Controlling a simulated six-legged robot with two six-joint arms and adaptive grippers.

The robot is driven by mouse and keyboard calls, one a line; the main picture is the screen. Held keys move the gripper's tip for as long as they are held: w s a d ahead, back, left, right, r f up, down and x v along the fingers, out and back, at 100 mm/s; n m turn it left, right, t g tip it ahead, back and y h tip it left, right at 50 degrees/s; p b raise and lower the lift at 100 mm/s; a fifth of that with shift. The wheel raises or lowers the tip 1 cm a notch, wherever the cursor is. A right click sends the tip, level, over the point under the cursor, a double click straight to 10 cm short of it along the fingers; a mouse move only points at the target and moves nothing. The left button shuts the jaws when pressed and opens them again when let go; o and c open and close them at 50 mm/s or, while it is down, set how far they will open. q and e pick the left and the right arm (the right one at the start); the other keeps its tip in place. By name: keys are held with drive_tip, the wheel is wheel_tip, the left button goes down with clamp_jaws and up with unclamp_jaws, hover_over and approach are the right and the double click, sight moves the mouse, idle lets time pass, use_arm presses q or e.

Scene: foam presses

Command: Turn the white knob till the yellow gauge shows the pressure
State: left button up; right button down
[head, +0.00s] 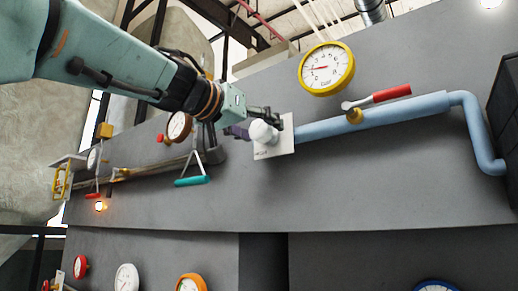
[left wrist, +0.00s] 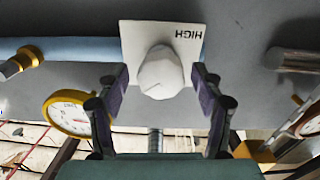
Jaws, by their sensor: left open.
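The white knob (head: 264,132) sits on a white plate (head: 286,141) at the left end of a blue pipe on the grey panel. In the left wrist view the knob (left wrist: 160,73) is between the two fingers, and its plate (left wrist: 130,32) reads HIGH, upside down. The yellow gauge (head: 326,69) is above and right of the knob, its needle pointing left; its numbers are too small to read. It also shows in the left wrist view (left wrist: 68,113). My left gripper (left wrist: 160,90) is open around the knob, with gaps on both sides. My right gripper is not in view.
A red-handled lever (head: 385,95) sits on the blue pipe (head: 400,113) right of the plate. A teal-handled lever (head: 192,181) hangs below left of the knob. Other gauges, one orange (head: 191,283), line the panel. The panel below the knob is bare.

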use_arm(q)
drive_tip(key=shift+w+d+f+p, duration=0.15)
drive_tip(key=shift+w+d+p, duration=0.15)
drive_tip(key=shift+w, duration=0.25)
drive_tip(key=shift+s, duration=0.1)
drive_tip(key=shift+s+a, duration=0.1)
drive_tip(key=shift+s, duration=0.05)
drive_tip(key=shift+c, duration=1.3)
drive_tip(key=c, duration=0.9)
